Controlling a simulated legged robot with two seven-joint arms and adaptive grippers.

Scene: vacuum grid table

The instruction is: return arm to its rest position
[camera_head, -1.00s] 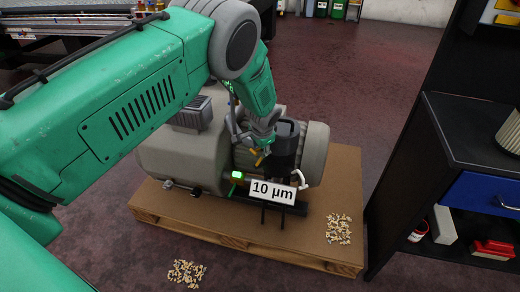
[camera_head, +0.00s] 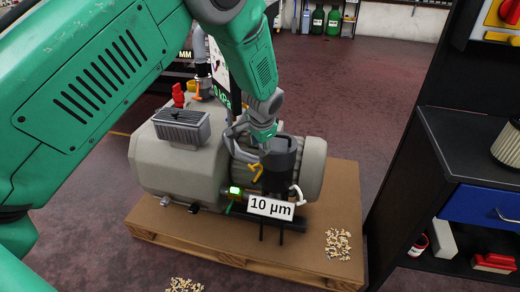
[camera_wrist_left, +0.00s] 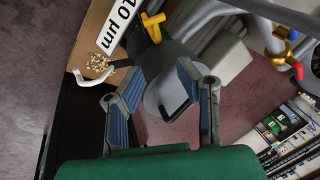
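My left arm comes in from the left in the head view, bent over the pump. Its gripper (camera_head: 243,143) is beside the upper part of a dark cylindrical housing (camera_head: 278,172) on the pump. In the left wrist view, the gripper (camera_wrist_left: 160,78) has its two blue-padded fingers spread apart. Nothing is clearly gripped; a grey round part shows beyond and between the fingers. I cannot tell whether they touch it. My right arm and gripper are not in view.
The grey pump (camera_head: 180,160) stands on a wooden pallet (camera_head: 335,205). A "10 µm" label (camera_head: 270,207) and a yellow handle (camera_head: 256,172) are near the housing. Loose pellets (camera_head: 338,244) lie on the pallet. A dark shelf unit (camera_head: 460,140) stands at right.

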